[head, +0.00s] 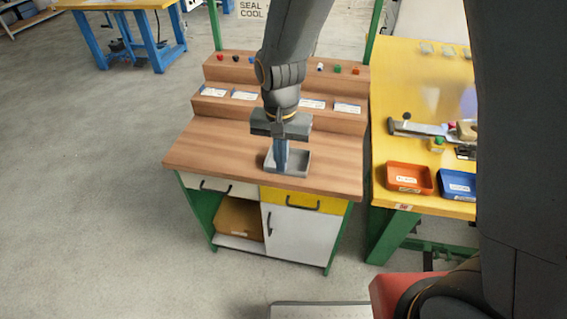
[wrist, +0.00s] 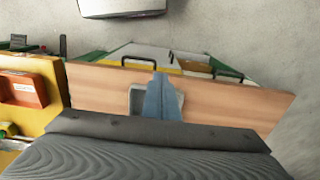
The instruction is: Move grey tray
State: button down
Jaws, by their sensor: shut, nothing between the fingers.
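The grey tray (head: 297,169) is a small shallow tray on the wooden top of the workbench, near its front edge. My gripper (head: 281,170) points down over it from above, and its blue fingers cover part of the tray. In the wrist view the grey tray (wrist: 136,100) shows behind the fingers of my gripper (wrist: 162,82), with parts visible on both sides. The fingers are together with nothing seen between them. I cannot tell whether the fingertips touch the tray.
The wooden bench top (head: 220,150) is clear on both sides of the tray. Stepped shelves with labels and small coloured knobs stand behind. A yellow table (head: 400,197) at right holds an orange bin (head: 409,178) and a blue bin (head: 457,184). Grey floor is free at left.

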aim_at(285, 180)
notch_tip(285, 180, down, 8)
jog(key=shift+s+f+p, duration=0.1)
jog(key=shift+f+p, duration=0.1)
jog(key=shift+p, duration=0.35)
jog(key=w, duration=0.1)
jog(key=w+p, duration=0.1)
jog(key=w, duration=0.1)
jog(key=shift+d, duration=0.35)
jog(key=shift+w+d, duration=0.1)
jog(key=shift+w, duration=0.45)
jog(key=w+b, duration=0.1)
jog(key=w, duration=0.3)
jog(key=w+d+b, duration=0.1)
jog(key=w, duration=0.3)
jog(key=w+d, duration=0.1)
jog(key=w, duration=0.3)
jog(key=shift+w+d+b, duration=0.1)
jog(key=shift+d+b, duration=0.1)
jog(key=shift+b, duration=0.2)
